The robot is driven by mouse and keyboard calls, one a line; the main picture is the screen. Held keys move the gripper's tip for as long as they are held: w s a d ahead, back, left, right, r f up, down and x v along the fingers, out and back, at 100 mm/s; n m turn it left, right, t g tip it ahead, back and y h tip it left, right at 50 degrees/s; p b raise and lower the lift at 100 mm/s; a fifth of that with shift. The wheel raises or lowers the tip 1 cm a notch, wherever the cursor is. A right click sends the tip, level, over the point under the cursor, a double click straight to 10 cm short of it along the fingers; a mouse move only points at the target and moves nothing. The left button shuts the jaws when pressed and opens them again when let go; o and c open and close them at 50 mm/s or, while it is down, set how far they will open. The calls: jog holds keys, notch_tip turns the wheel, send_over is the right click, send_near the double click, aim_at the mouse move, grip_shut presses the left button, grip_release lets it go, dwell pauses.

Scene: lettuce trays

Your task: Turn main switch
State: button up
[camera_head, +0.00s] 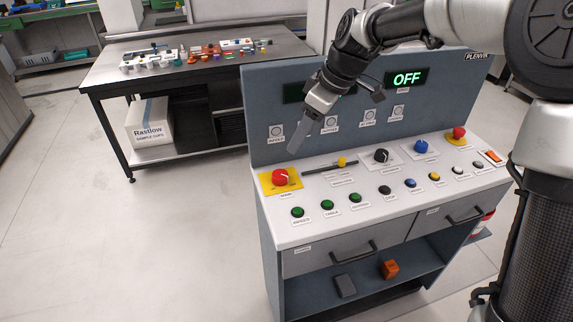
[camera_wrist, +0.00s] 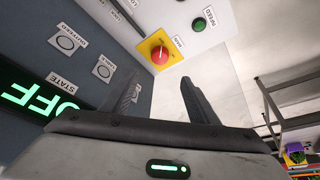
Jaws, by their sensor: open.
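The main switch (camera_head: 280,176) is a red round knob with a white mark on a yellow plate, at the left end of the console's white top. It also shows in the wrist view (camera_wrist: 159,55), beyond and between my fingers. My gripper (camera_head: 297,140) is above the console's left part, pointing down toward the switch and apart from it. In the wrist view the two dark fingers (camera_wrist: 158,92) stand well apart with nothing between them. A green display (camera_head: 406,78) on the console's upright panel reads OFF.
A slider with a yellow knob (camera_head: 342,161) lies right of the switch. Green buttons (camera_head: 298,212) sit in front, and black (camera_head: 381,156), blue (camera_head: 420,147) and red (camera_head: 459,133) controls stand further right. A workbench (camera_head: 110,75) with small items is behind left. The floor at left is clear.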

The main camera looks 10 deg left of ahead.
aim_at(280, 174)
jog(key=b+x, duration=0.1)
jog(key=x, duration=1.4)
jog(key=shift+f, duration=0.2)
jog(key=c, duration=1)
